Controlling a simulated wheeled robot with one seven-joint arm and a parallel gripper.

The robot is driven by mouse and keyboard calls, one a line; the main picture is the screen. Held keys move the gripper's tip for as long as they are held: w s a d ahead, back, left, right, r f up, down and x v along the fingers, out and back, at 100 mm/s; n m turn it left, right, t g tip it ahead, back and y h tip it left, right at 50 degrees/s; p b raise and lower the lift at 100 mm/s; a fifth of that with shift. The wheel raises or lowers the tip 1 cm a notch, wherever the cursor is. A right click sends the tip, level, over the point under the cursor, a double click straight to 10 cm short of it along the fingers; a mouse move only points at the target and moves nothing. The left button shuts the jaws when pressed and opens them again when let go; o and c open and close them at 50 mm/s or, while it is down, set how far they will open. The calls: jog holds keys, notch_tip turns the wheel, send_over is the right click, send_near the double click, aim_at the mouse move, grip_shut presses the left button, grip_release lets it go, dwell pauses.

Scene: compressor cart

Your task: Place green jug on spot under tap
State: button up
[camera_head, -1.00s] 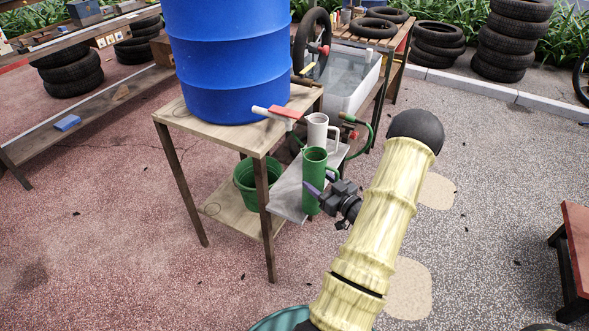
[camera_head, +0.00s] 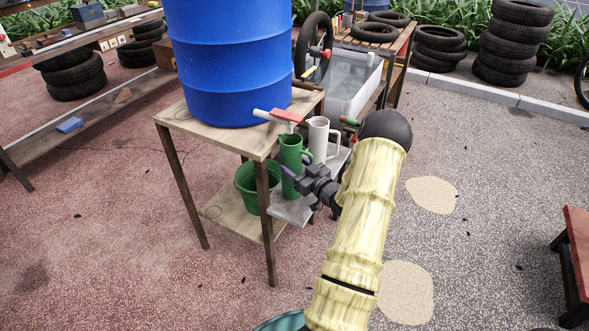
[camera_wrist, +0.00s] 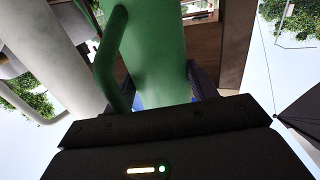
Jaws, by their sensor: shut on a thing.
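The green jug (camera_head: 291,160) is upright in the head view, just below and beside the tap (camera_head: 279,116) with its red handle. My gripper (camera_head: 299,178) is shut on the lower part of the jug from the right. In the wrist view the green jug (camera_wrist: 155,45) fills the middle between my fingers, with its handle to the left. The grey shelf (camera_head: 292,211) lies under the jug; whether the jug's base touches it I cannot tell. The spot itself is hidden.
A white jug (camera_head: 318,139) stands close to the right of the green jug and also shows in the wrist view (camera_wrist: 45,50). A blue barrel (camera_head: 228,60) sits on the wooden stand (camera_head: 190,122). A green bucket (camera_head: 250,194) is on the lower shelf.

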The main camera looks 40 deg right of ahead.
jog(key=shift+w+f, duration=0.35)
jog(key=shift+f, duration=0.4)
jog(key=shift+f, duration=0.15)
jog(key=o, duration=1)
jog(key=shift+r, duration=0.25)
jog(key=s, duration=1.2)
jog(key=shift+d+f, duration=0.1)
